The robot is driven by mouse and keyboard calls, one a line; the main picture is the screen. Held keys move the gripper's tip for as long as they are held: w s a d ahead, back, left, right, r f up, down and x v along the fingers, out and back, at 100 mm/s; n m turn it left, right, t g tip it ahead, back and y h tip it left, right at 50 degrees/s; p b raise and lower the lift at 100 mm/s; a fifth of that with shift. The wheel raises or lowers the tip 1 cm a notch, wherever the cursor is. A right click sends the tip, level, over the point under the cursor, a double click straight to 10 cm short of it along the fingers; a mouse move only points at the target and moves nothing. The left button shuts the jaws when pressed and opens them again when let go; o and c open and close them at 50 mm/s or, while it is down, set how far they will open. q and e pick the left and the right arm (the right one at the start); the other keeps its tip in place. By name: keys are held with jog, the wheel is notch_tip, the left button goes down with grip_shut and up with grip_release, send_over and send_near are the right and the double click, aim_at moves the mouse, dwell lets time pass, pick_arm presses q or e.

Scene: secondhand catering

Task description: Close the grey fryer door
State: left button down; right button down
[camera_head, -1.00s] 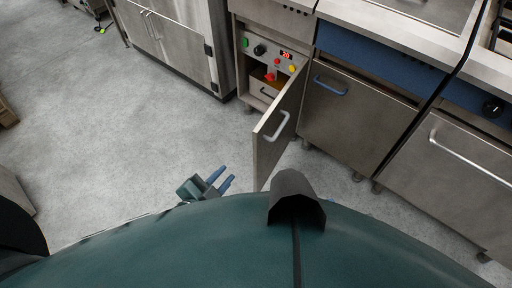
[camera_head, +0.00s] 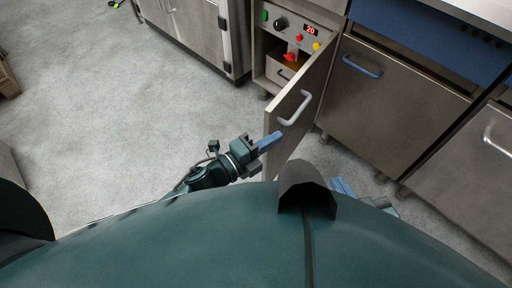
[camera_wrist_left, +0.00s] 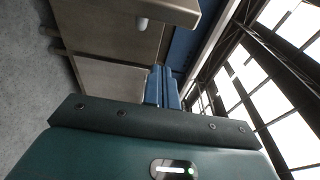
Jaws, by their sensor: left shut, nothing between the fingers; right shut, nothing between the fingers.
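The grey fryer door (camera_head: 302,103) stands wide open, swung out from the fryer cabinet (camera_head: 266,40) towards me. Its pale handle (camera_head: 295,108) is on the face turned to the right. My left gripper (camera_head: 270,142) is shut and empty, at the door's free edge on its left side; I cannot tell if it touches. Its blue fingers lie together in the left wrist view (camera_wrist_left: 162,86). My right gripper (camera_head: 341,186) is shut and empty to the right of the door, low in the head view, partly hidden by my own body.
Inside the open fryer are a control panel with a red display (camera_head: 310,31) and a drawer-like box below it. A blue-handled cabinet (camera_head: 380,95) stands to the right. A steel cabinet (camera_head: 205,30) stands to the left. The floor (camera_head: 120,110) on the left is clear.

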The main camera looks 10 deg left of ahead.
aim_at(267, 127)
pick_arm(q)
jog(key=shift+w+a, duration=0.25)
jog(key=shift+w, duration=0.4)
jog(key=shift+w+a, duration=0.2)
jog(key=shift+w, duration=0.5)
jog(key=shift+w+a, duration=0.25)
jog(key=shift+w, duration=0.4)
jog(key=shift+b, duration=0.3)
